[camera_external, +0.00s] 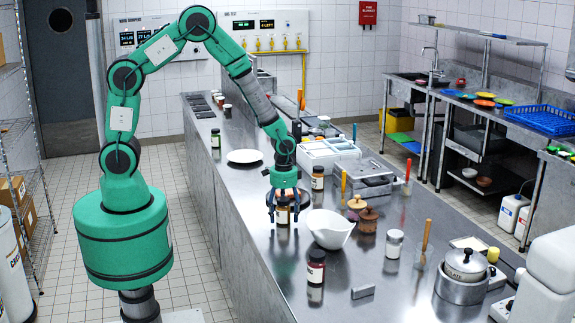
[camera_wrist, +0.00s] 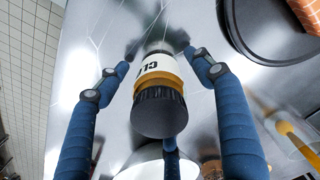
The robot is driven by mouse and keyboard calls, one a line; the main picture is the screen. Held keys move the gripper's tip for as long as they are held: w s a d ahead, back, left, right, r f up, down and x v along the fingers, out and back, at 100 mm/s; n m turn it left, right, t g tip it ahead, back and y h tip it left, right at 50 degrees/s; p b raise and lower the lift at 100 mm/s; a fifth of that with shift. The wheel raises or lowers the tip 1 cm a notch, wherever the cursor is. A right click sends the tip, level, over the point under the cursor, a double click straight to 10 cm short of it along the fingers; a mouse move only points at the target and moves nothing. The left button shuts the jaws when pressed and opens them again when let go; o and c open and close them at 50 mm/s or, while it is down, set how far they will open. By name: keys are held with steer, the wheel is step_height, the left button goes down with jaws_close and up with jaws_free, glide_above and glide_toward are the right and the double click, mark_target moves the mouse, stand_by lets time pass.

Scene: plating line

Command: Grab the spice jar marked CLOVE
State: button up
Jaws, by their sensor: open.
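A small spice jar with a dark ribbed lid stands upright on the steel counter. In the external view the jar (camera_external: 283,213) is between my fingers. In the wrist view the jar (camera_wrist: 160,68) has a white label over an orange-brown band; the label is only partly visible and I cannot read the full word. My gripper (camera_external: 285,205) reaches down over the jar with its blue fingers spread. In the wrist view my gripper (camera_wrist: 161,65) has fingers on both sides of the jar and one below; I cannot tell if any touch it.
A white bowl (camera_external: 331,231) stands close to the right of the jar. Another jar (camera_external: 317,178) stands behind. A white plate (camera_external: 244,156) lies back left.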

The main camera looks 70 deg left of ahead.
mark_target(283, 199)
steer(key=shift+c, duration=0.5)
steer(key=c, duration=1.4)
steer(key=shift+o, duration=0.2)
steer(key=shift+r, duration=0.1)
steer(key=shift+r, duration=0.75)
step_height(283, 199, up, 2)
steer(key=shift+r, duration=0.1)
steer(key=s+a+r, duration=0.1)
steer(key=s, duration=1.5)
steer(key=shift+a+p, duration=0.2)
steer(key=shift+p, duration=0.15)
steer(key=shift+r, duration=0.1)
